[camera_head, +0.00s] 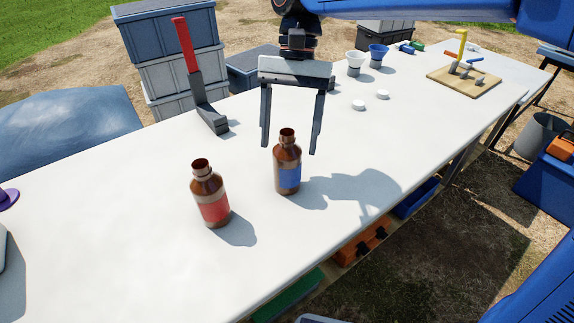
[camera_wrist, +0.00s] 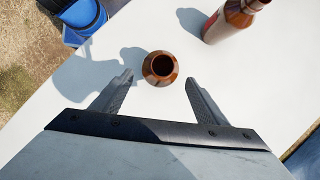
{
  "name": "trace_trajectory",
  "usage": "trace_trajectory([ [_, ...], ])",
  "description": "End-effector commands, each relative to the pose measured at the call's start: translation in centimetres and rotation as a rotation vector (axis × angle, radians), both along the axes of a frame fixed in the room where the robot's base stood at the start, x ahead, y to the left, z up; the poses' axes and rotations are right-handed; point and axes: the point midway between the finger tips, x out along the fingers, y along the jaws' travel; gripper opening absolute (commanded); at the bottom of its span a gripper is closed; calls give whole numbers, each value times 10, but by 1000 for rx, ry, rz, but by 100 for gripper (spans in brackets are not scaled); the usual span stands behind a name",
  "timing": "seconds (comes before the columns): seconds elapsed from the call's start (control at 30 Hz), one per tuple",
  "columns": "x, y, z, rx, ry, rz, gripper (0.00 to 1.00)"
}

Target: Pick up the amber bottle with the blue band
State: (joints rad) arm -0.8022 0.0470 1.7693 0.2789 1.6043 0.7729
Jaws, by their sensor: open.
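The amber bottle with the blue band (camera_head: 288,172) stands upright and uncapped on the white table. A second amber bottle with a red band (camera_head: 210,196) stands to its left and nearer the front. My gripper (camera_head: 289,148) is open and empty, its fingers pointing down above and around the blue-banded bottle's neck area in the head view. In the wrist view, the open mouth of the blue-banded bottle (camera_wrist: 160,68) shows just past and between the fingertips of my gripper (camera_wrist: 158,78), and the band is hidden. The red-banded bottle (camera_wrist: 232,20) is at the upper right there.
A red-handled tool (camera_head: 195,85) stands on the white table (camera_head: 110,240) at the left back. Two white caps (camera_head: 370,100) lie beyond the gripper. White and blue funnels (camera_head: 367,58) and a wooden board with fittings (camera_head: 464,80) are farther back. Clear tabletop lies right of the bottles.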

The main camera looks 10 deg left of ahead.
Motion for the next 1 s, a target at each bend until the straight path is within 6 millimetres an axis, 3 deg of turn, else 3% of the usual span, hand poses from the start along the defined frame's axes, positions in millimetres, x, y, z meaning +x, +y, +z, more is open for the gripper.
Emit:
trace_trajectory([
  [0.33,-10,-1,-24,-1,1,0,67],
  [0.63,-25,-2,-58,-1,1,0,67],
  [0.93,-27,-2,-62,1,0,0,67],
  [0.97,-27,-2,-62,1,0,0,65],
  [1.0,-27,-2,-62,1,0,0,55],
])
